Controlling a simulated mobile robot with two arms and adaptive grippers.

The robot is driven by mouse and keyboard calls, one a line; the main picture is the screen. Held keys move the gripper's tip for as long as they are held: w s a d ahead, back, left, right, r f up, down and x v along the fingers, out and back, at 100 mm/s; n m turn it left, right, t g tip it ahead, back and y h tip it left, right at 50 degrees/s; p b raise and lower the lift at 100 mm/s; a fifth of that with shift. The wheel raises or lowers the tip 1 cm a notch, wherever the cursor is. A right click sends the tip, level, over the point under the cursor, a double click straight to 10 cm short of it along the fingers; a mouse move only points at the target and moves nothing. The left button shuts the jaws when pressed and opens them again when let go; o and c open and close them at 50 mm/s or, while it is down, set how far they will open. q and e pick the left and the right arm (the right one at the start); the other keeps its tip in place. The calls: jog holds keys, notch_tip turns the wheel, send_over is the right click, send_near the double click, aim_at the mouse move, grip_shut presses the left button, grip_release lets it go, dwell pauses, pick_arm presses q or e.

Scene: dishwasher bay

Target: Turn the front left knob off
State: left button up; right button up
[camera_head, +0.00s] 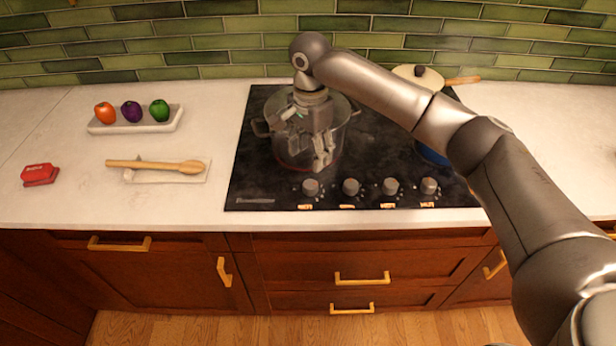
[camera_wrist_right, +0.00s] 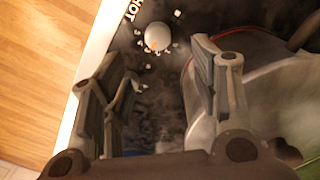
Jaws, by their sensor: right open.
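Several grey knobs line the front of the black stove (camera_head: 245,170), with small lit labels below them. The leftmost knob (camera_head: 310,187) stands nearest the gripper. My right gripper (camera_head: 322,164) points down just behind this knob, in front of the clear pot. It is open and empty. In the wrist view a round pale knob (camera_wrist_right: 157,37) lies beyond and between the open fingers (camera_wrist_right: 157,62), apart from them, beside a "HOT" label (camera_wrist_right: 130,10). The knob's pointer direction is too small to tell. My left gripper is not in view.
A clear pot (camera_head: 286,150) stands on the front left burner, right beside my gripper; a reddish rim shows at its base. A lidded pan (camera_head: 418,76) and a blue pot (camera_head: 432,153) are farther right. The counter left of the stove holds a vegetable tray (camera_head: 150,126) and wooden spoon (camera_head: 150,165).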

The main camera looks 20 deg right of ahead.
aim_at(310, 184)
notch_tip(310, 184, down, 9)
jog(key=shift+s+r+p, duration=0.15)
jog(key=shift+r+p, duration=0.05)
jog(key=shift+p, duration=0.65)
jog(key=shift+f, duration=0.8)
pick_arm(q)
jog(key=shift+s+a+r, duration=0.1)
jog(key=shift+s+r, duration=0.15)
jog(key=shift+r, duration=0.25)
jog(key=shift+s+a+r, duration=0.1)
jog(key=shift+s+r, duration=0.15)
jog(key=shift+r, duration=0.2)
pick_arm(e)
jog(key=shift+c, duration=0.3)
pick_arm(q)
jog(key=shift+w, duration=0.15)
pick_arm(e)
jog(key=c, duration=1)
